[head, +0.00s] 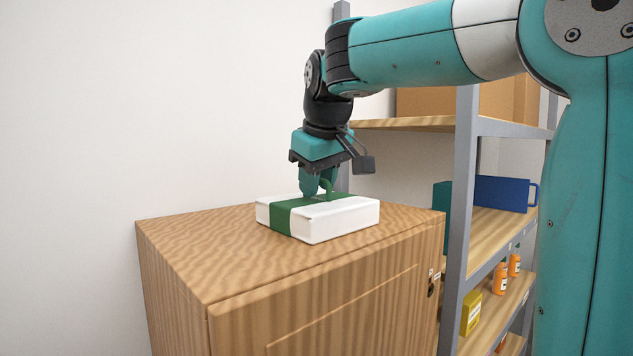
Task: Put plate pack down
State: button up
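The plate pack (340,218) is a flat white box with a green band (284,219) around it and what looks like a green handle (327,188) on top. It lies level on, or very close above, the wooden cabinet's top (190,245). My gripper (318,192) points down over the middle of the pack, with its fingertips at the band and handle. The fingers overlap the green parts, so I cannot tell whether they are closed on the handle or open around it.
A metal-framed shelf unit (465,190) stands right behind the cabinet, holding a blue box (501,194), orange bottles (514,264) and a yellow box (471,314). A white wall (150,100) is behind. The cabinet top is clear left of the pack.

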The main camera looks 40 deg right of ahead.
jog(key=p+v, duration=0.4)
jog(key=v, duration=0.8)
jog(key=shift+r+p, duration=0.15)
jog(key=shift+p, duration=0.2)
